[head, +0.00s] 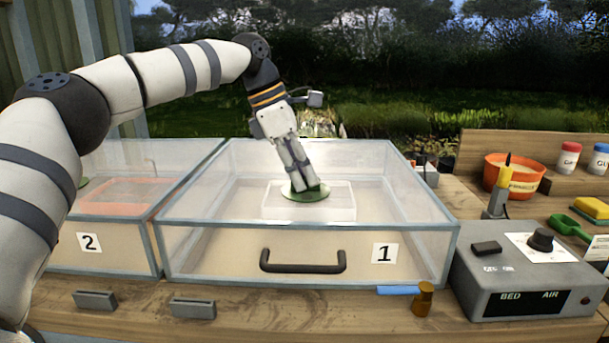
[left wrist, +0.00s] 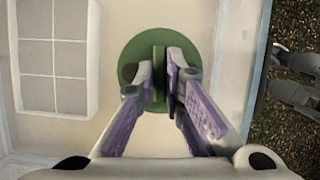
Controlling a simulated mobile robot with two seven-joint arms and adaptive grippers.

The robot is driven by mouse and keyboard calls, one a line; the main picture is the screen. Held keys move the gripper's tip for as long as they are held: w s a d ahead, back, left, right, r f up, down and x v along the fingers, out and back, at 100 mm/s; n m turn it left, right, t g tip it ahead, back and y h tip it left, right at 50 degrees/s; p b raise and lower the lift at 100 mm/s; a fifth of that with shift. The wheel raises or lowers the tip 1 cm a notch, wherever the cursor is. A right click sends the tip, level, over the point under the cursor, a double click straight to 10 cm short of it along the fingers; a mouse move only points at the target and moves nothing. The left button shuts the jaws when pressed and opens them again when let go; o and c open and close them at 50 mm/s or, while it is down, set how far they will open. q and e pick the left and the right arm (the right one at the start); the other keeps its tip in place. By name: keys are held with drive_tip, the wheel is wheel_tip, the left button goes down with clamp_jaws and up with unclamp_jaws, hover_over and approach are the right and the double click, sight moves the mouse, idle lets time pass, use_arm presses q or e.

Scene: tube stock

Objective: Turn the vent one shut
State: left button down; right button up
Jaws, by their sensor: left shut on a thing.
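The vent one is a green round disc (head: 308,194) on the top of the clear case marked 1 (head: 430,234). My left gripper (head: 306,184) is over the disc with its fingertips at it. In the left wrist view the green vent (left wrist: 134,47) has a raised rib across its middle, and my left gripper (left wrist: 164,88) is shut on that rib. The fingers hide part of the disc. My right gripper is in neither view.
Case 2 (head: 118,243) stands left of case 1, with a reddish tray (head: 125,193) inside. A grey BED/AIR control box (head: 520,278) stands at the right. An orange bowl (head: 512,176) is behind it.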

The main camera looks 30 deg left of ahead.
use_arm(q)
drive_tip(key=shift+m, duration=0.7)
drive_tip(key=c, duration=1.7)
unclamp_jaws()
drive_tip(key=shift+g, duration=0.3)
drive_tip(key=v, duration=1.2)
drive_tip(key=shift+a, duration=0.1)
